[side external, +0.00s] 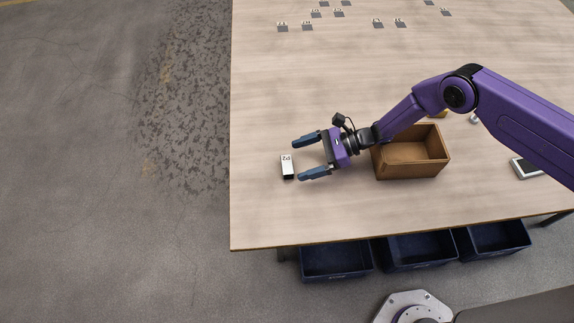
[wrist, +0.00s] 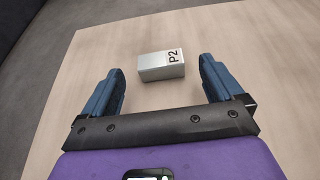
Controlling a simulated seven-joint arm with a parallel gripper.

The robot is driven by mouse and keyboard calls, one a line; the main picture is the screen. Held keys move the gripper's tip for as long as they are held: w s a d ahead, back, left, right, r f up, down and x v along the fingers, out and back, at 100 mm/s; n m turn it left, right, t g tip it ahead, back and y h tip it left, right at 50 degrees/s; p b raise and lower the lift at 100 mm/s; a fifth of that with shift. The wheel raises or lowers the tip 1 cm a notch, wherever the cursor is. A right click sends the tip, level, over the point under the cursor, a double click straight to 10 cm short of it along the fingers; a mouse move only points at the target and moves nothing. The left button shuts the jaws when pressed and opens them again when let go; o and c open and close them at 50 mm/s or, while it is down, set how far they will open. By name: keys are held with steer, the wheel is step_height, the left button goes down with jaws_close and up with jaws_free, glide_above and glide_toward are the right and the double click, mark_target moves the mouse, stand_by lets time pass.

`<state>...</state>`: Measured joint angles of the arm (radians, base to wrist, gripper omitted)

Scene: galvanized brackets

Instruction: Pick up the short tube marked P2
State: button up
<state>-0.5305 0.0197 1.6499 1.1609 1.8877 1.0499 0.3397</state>
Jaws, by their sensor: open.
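The short tube marked P2 (side external: 287,166) is a small white-grey block-shaped piece lying on the table near its left edge. In the wrist view my gripper (wrist: 163,82) has one finger on each side of the tube's line, with gaps on both sides. The tube appears just beyond or level with the fingertips, and no contact shows.
A brown open box (side external: 411,160) stands on the table (side external: 330,220) under my forearm. Several small brackets lie along the far side. A framed grey item (side external: 526,168) lies at the right. Dark blue bins (side external: 335,262) sit below the front edge. The table around the tube is clear.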

mark_target(284, 164)
steer(key=shift+x, duration=1.9)
steer(key=c, duration=1.2)
steer(key=shift+o, duration=0.2)
steer(key=shift+r, duration=0.1)
steer(key=shift+r, duration=0.15)
